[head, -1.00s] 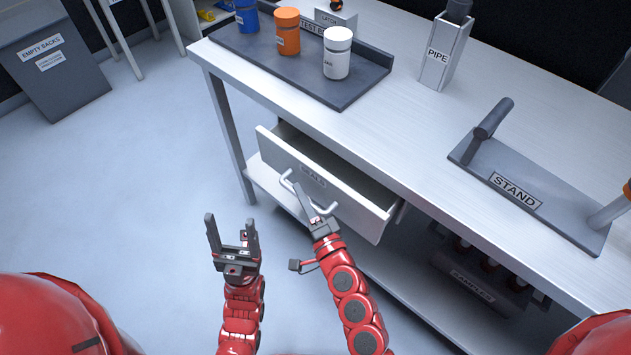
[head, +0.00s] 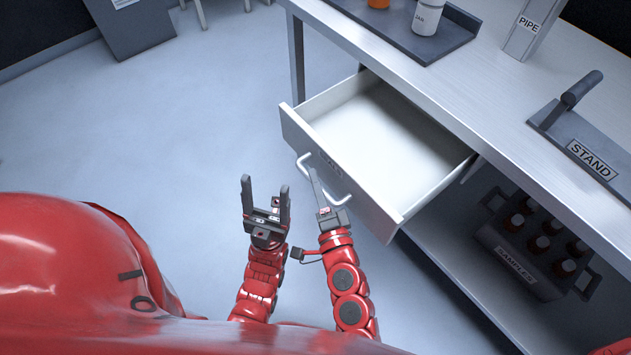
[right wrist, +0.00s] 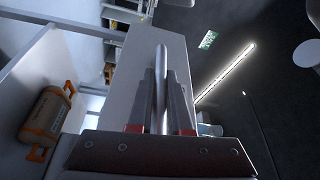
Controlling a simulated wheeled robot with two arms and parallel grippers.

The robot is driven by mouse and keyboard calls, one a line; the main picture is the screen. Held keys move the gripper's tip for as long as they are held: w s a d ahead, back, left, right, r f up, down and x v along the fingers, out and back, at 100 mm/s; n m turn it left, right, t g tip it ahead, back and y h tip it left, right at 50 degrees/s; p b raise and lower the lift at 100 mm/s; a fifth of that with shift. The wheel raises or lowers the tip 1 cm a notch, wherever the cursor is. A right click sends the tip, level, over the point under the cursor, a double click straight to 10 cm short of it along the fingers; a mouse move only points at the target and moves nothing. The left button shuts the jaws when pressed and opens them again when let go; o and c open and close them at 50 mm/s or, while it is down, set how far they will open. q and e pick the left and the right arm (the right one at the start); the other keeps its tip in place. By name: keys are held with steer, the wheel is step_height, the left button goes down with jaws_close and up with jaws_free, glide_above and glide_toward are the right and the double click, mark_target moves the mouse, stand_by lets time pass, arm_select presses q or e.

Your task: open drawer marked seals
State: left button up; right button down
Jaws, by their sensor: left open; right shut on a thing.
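The seals drawer (head: 375,150) stands well open below the bench top, and its white inside looks empty. Its label on the front is small and hard to read. My right gripper (head: 318,190) is shut on the drawer's bar handle (head: 305,166). In the right wrist view the two fingers (right wrist: 160,100) close around the handle bar (right wrist: 160,70), with the pale drawer front behind. My left gripper (head: 265,205) is open and empty, in the air left of my right gripper and in front of the drawer.
The bench top (head: 480,90) carries a dark tray (head: 452,40) with a white jar (head: 428,17), a pipe holder (head: 528,25) and a stand (head: 575,140). A samples crate (head: 515,262) with several bottles sits on the lower shelf.

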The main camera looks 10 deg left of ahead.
steer(key=c, duration=0.8)
jaws_free()
steer(key=shift+c, duration=0.2)
steer(key=p+v, duration=0.3)
steer(key=v, duration=1.4)
steer(key=shift+s+d+f, duration=0.15)
